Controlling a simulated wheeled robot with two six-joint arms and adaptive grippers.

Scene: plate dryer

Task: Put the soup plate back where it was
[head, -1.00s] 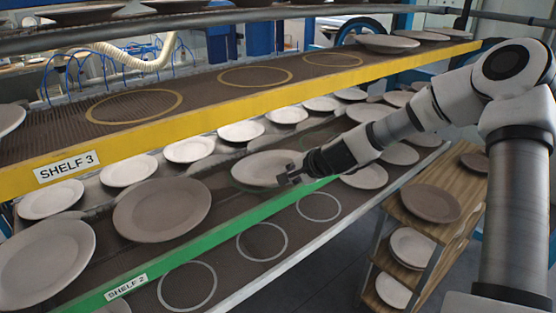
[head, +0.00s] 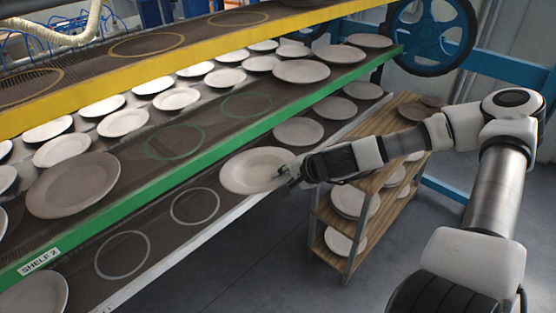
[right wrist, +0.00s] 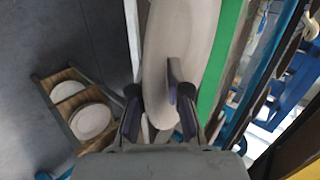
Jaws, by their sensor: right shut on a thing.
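My right gripper (head: 288,177) is shut on the rim of a pale soup plate (head: 252,172). It holds the plate from the right, in front of the green edge of shelf 2 (head: 222,137), over the lower shelf with the white edge (head: 190,250). Whether the plate touches that shelf I cannot tell. Two green rings (head: 175,142) (head: 247,105) on shelf 2 are empty. Two white rings (head: 195,206) (head: 122,254) on the lower shelf are empty. The right wrist view shows the plate (right wrist: 188,45) between the fingers (right wrist: 176,100). My left gripper is not in view.
A large brown plate (head: 73,184) stands on shelf 2 at left. Pale plates (head: 298,131) (head: 335,107) stand on the lower shelf behind the held one. A wooden cart (head: 327,217) with plates stands below my right arm. The yellow-edged shelf (head: 165,75) is above. The floor in front is clear.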

